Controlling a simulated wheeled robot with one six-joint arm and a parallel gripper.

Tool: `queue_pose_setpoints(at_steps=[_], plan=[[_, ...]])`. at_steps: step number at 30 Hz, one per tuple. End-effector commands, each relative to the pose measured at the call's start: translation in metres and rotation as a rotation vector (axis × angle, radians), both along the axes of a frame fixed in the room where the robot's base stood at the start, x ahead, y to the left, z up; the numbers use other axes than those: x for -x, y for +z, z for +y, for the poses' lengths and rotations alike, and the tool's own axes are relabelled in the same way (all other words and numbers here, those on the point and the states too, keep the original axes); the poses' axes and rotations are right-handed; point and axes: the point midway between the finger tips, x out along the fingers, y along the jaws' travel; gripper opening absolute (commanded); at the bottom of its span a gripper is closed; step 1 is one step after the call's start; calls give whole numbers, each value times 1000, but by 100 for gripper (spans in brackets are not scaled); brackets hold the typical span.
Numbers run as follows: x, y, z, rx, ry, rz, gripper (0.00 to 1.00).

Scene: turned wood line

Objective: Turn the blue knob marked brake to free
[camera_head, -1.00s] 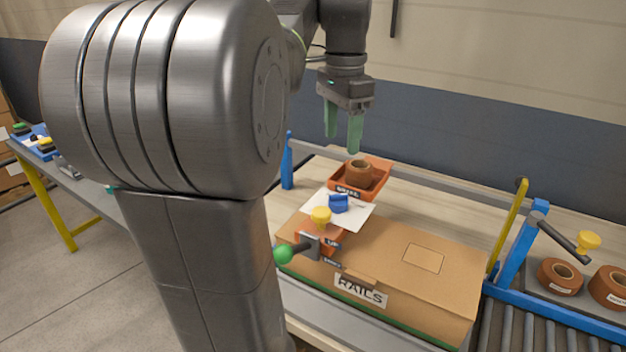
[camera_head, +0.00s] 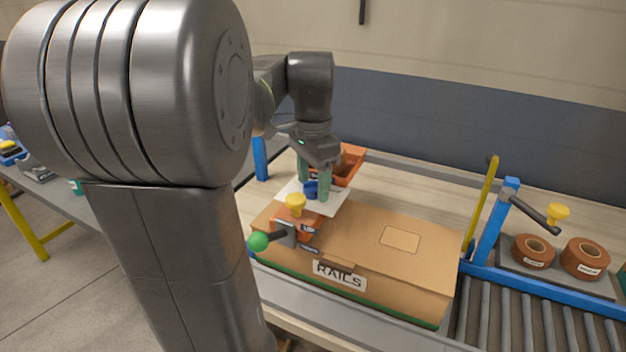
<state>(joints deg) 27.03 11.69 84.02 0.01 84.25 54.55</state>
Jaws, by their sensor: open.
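The knob's marking cannot be read from here.
A yellow knob (camera_head: 295,203) and a green ball-ended lever (camera_head: 259,242) are close in front. The cardboard box marked RAILS (camera_head: 410,268) lies to the right. An orange bin (camera_head: 352,160) stands just behind my gripper. Tape rolls (camera_head: 584,257) are at the far right.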

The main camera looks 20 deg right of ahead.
Motion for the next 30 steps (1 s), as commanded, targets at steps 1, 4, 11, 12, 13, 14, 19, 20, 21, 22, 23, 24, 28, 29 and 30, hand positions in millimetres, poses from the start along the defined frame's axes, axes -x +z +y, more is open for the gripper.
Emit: queue_pose_setpoints(at_steps=[1,4,11,12,13,14,19,20,21,22,23,24,28,29,30], plan=[[0,0,0,0,0,0,59],[0,0,0,0,0,0,59],[0,0,0,0,0,0,28],[0,0,0,0,0,0,20],[0,0,0,0,0,0,14],[0,0,0,0,0,0,14],[0,0,0,0,8,1,14],[0,1,0,0,13,1,14],[0,1,0,-1,22,1,14],[0,1,0,-1,29,1,14],[0,1,0,-1,38,1,14],[0,2,0,-1,54,1,14],[0,3,0,-1,125,2,14],[0,3,0,-1,144,2,14],[0,3,0,-1,174,2,14]])
